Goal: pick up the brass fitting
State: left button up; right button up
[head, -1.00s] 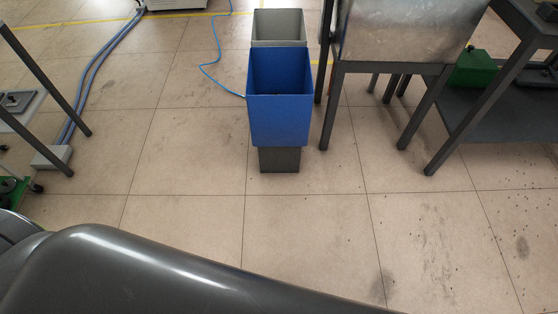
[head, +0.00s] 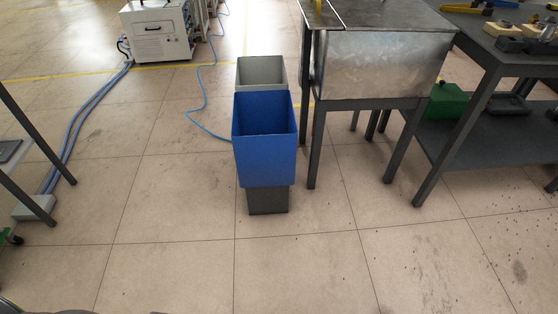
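I cannot make out a brass fitting in the head view. Several small parts (head: 510,45) lie on the dark workbench at the upper right, too small to tell apart. Neither of my grippers is in view.
A blue bin (head: 264,150) stands in the middle, with a grey bin (head: 262,70) behind it. Right of them is a metal tank (head: 380,68) on dark legs, then the workbench (head: 480,52) with a green box (head: 446,103) on its lower shelf. A white machine (head: 158,32) stands far left. The near floor is clear.

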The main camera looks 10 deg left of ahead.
aim_at(535, 19)
jog(key=i+l+z, duration=0.3)
jog(key=i, duration=0.15)
jog(key=i+l+z, duration=0.2)
jog(key=i+z, duration=0.45)
jog(key=i, duration=0.25)
